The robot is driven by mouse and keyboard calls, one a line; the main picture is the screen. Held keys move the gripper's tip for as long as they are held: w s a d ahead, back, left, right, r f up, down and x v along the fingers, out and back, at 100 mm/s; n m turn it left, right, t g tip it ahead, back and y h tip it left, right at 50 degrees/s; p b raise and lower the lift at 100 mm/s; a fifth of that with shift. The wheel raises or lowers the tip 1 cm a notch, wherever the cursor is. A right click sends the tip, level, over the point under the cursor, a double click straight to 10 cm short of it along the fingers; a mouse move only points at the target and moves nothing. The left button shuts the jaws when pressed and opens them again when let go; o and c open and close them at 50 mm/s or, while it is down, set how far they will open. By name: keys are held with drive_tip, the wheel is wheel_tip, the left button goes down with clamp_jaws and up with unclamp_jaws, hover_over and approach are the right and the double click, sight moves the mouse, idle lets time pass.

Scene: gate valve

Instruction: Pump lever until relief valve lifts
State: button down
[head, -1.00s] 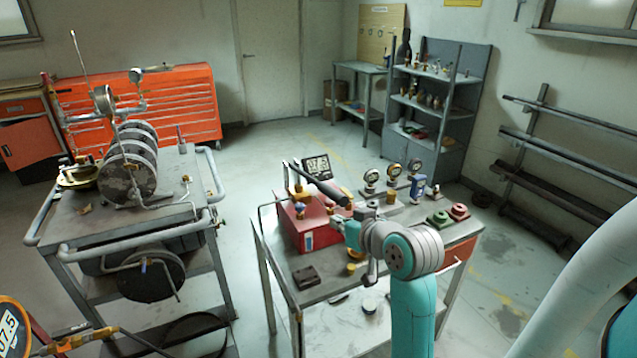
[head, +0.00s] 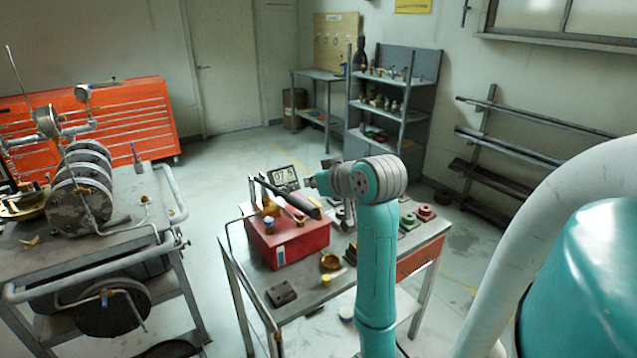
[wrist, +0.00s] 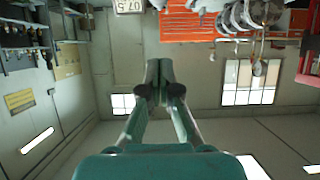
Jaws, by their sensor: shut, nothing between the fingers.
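The red pump box (head: 290,238) sits on the metal bench, with brass fittings (head: 268,208) on top. Its black lever (head: 292,196) slopes down to the right over the box. A small digital display (head: 284,178) stands behind it, reading about 07.5; it also shows at the top of the wrist view (wrist: 128,6). My gripper (head: 310,182) is beside the display, above and behind the lever's outer end and apart from it. In the wrist view my fingers (wrist: 160,66) are shut and empty. I cannot tell which fitting is the relief valve.
A brass cup (head: 330,261), a yellow piece (head: 326,280) and a dark block (head: 282,293) lie at the bench front. Green and red flanged parts (head: 425,212) are at the right. A cart with drums (head: 85,200) stands left. Floor between is clear.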

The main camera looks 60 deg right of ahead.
sight(305, 204)
drive_tip(key=x, duration=0.5)
drive_tip(key=shift+s+a+f, duration=0.1)
drive_tip(key=shift+s+f, duration=0.05)
drive_tip(key=shift+f, duration=0.4)
drive_tip(key=shift+s+a+f, duration=0.1)
drive_tip(key=shift+s+f, duration=0.1)
drive_tip(key=shift+f, duration=0.35)
drive_tip(key=shift+s+f, duration=0.15)
drive_tip(key=shift+f, duration=0.65)
drive_tip(key=shift+a, duration=0.1)
